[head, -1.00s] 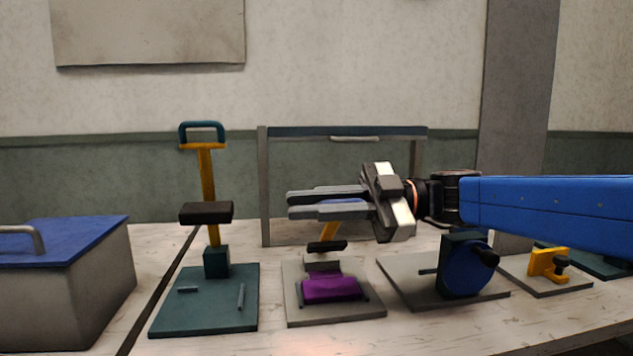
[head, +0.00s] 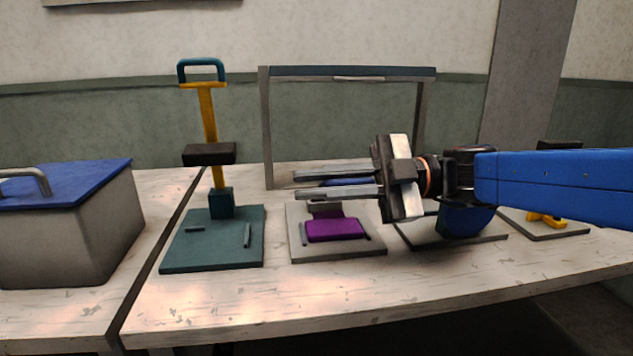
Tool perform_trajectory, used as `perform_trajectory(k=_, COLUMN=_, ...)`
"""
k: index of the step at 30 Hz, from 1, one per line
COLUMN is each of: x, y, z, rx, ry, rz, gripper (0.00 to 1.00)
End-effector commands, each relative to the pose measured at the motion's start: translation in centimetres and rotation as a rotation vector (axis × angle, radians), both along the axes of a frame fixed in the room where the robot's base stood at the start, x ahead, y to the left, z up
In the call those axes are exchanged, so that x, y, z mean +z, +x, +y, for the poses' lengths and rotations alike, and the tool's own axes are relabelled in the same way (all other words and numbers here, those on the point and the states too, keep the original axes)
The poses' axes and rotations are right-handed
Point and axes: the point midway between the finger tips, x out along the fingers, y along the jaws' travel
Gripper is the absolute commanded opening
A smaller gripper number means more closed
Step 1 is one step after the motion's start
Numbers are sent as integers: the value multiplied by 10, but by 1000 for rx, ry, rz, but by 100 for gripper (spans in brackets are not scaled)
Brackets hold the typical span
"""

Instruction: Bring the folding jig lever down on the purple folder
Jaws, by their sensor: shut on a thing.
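The folding jig is a grey base plate (head: 305,252) on the table. The purple folder (head: 334,230) lies flat on it, with a small grey block behind it. My gripper (head: 297,185) reaches in from the right, level, just above and behind the folder. Its two grey fingers are shut on the lever's blue handle (head: 347,183), which shows between them. The rest of the lever is hidden behind the fingers. I cannot tell whether the lever touches the folder.
A teal press (head: 208,113) with a raised yellow lever stands left. A blue-lidded bin (head: 70,232) is at far left. A blue wheel device (head: 466,222) and a yellow fixture (head: 545,219) stand right. A grey frame (head: 266,130) rises behind. The table front is clear.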

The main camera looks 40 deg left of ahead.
Motion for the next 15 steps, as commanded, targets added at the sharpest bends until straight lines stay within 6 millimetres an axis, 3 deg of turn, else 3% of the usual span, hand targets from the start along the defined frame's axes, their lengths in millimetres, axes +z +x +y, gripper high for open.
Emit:
perform_trajectory(k=1, x=-1, y=1, z=0, rx=-1, ry=-2, rz=1, gripper=0)
perform_trajectory(k=2, x=-1, y=1, z=0, rx=-1, ry=-2, rz=1, gripper=20)
perform_trajectory(k=3, x=-1, y=1, z=0, rx=-1, ry=-2, rz=1, gripper=30)
perform_trajectory(k=15, x=5, y=0, z=0, rx=0, ry=0, rz=0, gripper=30)
